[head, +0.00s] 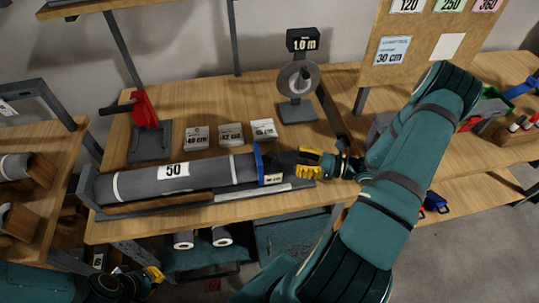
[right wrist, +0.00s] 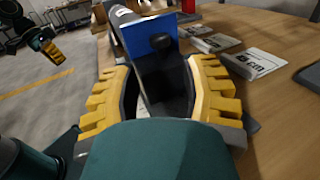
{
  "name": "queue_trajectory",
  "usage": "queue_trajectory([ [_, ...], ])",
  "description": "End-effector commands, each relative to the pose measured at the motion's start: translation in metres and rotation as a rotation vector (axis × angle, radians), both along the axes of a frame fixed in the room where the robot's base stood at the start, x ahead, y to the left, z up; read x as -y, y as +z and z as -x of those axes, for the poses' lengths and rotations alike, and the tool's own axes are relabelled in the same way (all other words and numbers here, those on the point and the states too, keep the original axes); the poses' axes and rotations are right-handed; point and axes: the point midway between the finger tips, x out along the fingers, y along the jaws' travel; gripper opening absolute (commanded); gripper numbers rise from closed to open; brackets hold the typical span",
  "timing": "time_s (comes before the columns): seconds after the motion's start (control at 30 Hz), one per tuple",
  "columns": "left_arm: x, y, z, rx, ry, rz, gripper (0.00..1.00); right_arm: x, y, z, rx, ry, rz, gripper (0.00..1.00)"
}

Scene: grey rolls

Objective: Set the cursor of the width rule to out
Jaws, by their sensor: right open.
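The width rule (head: 225,198) lies along the front of the bench, with a grey roll (head: 215,173) marked 50 in its trough. Its cursor, a blue upright plate (head: 258,158), stands at the roll's right end; it also shows in the right wrist view (right wrist: 150,38). A dark block with a knob (right wrist: 165,75) projects from the plate. My right gripper (head: 318,165) is open, its yellow fingers (right wrist: 165,98) on either side of this dark part; contact cannot be told. My left gripper (head: 155,274) is low at the left, away from the rule, its opening unclear.
Three small cards (head: 231,134) lie behind the roll. A red-handled tool (head: 146,115) stands at the back left, and a reel stand (head: 298,95) under a 1.0 m sign at the back. White-ended rolls (head: 221,237) sit below. A board (head: 425,45) with cards rises at the right.

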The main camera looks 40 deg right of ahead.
Motion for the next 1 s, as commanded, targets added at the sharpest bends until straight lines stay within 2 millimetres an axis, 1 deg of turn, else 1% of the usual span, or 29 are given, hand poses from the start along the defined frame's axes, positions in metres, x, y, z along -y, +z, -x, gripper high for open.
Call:
queue_trajectory([
  [0.03, 0.000, 0.000, 0.000, 0.000, 0.000, 0.000, 0.00, -0.008, 0.000, -0.009, 0.001, 0.005, -0.002, 0.44],
  [0.2, 0.000, -0.001, 0.000, 0.000, 0.000, 0.000, 0.00, -0.029, 0.000, -0.035, 0.002, 0.004, -0.003, 0.44],
  [0.4, 0.000, -0.002, 0.000, -0.001, 0.000, 0.000, 0.00, -0.047, 0.000, -0.058, 0.001, 0.003, -0.001, 0.44],
  [0.6, 0.000, -0.002, 0.001, -0.002, -0.001, 0.000, 0.00, -0.056, 0.000, -0.069, 0.001, 0.002, -0.001, 0.44],
  [0.93, 0.000, -0.002, 0.001, -0.002, -0.001, 0.000, 0.00, -0.057, 0.000, -0.071, 0.000, 0.001, 0.000, 0.43],
  [0.97, 0.000, -0.002, 0.001, -0.002, -0.001, 0.000, 0.00, -0.057, 0.000, -0.071, 0.000, 0.001, 0.000, 0.33],
  [1.0, 0.000, -0.002, 0.001, -0.002, -0.001, 0.000, 0.00, -0.057, 0.000, -0.071, 0.000, 0.001, 0.000, 0.19],
])
